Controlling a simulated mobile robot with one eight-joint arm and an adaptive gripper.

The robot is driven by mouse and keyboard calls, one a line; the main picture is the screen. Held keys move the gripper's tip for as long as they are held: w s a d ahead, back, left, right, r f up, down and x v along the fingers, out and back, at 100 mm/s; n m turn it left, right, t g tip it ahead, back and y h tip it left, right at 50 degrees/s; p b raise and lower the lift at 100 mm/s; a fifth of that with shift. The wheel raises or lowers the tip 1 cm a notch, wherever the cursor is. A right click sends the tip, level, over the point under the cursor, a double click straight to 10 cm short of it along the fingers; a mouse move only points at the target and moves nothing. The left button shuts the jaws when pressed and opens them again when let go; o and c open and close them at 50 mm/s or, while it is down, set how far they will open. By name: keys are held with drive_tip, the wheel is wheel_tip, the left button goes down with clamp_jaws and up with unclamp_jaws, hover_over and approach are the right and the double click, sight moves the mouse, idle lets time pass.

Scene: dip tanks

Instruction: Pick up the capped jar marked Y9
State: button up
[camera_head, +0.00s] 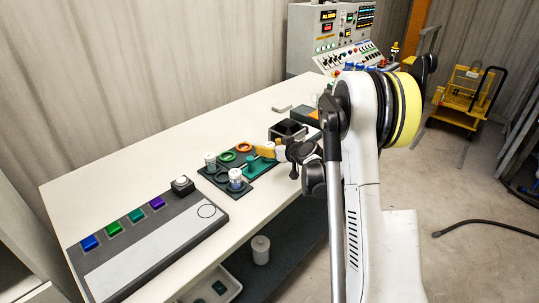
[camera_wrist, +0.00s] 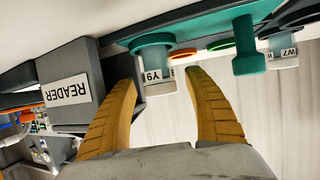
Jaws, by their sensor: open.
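The jar marked Y9 (camera_wrist: 158,76) is a small pale jar, seen upside down in the wrist view, with its label facing me. I see gaps on both sides and no contact; I cannot tell the exact depth.
A dark box labelled READER (camera_wrist: 68,88) stands close beside the jar. A teal post (camera_wrist: 245,45) and a jar marked W7 (camera_wrist: 284,55) are on the other side. A grey panel with coloured buttons (camera_head: 150,245) lies nearer on the white bench (camera_head: 150,155).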

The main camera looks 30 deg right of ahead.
drive_tip(key=shift+r, duration=0.1)
drive_tip(key=c, duration=1.3)
drive_tip(key=shift+s, duration=0.1)
